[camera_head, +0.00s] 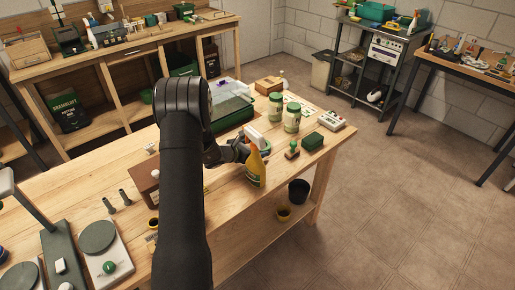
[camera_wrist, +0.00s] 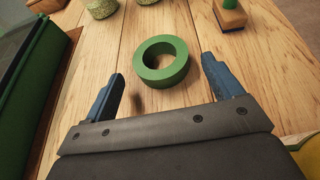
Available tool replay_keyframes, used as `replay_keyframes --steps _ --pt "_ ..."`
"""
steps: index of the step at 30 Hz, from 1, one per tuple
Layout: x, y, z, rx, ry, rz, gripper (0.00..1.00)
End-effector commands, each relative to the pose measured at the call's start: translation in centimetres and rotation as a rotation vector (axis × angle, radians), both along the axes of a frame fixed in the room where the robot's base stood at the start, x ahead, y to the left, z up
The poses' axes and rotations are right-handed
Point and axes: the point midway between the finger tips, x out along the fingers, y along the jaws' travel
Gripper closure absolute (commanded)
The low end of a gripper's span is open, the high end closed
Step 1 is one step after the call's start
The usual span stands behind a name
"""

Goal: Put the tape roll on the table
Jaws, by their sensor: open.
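The green tape roll (camera_wrist: 162,79) lies flat on the wooden table (camera_wrist: 195,20) in the wrist view, its hole facing up. My gripper (camera_wrist: 162,68) is open, with one blue finger to the left of the roll and one to the right. Gaps show between both fingers and the roll, and nothing is held. In the head view my gripper (camera_head: 242,150) is low over the table (camera_head: 220,195), partly behind my arm and beside a yellow spray bottle (camera_head: 256,170). I cannot make out the roll there.
A green tray with a clear lid (camera_head: 232,105) stands behind my gripper. A brown box (camera_head: 145,180) is left of my arm.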

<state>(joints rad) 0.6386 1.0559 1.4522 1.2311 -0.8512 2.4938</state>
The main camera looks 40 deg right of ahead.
Motion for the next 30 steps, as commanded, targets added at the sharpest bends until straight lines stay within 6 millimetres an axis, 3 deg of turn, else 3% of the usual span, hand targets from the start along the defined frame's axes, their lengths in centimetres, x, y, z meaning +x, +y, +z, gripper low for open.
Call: replay_keyframes --steps 6,13,19,30 --pt "-0.1 4.6 2.0 -0.001 -0.001 0.003 0.15" --pt "-0.4 8.0 3.4 0.0 -0.001 0.002 0.15" --pt "-0.5 8.9 3.7 0.0 -0.001 0.0 0.15" --pt "-0.6 8.6 3.6 0.0 -0.001 -0.001 0.15"
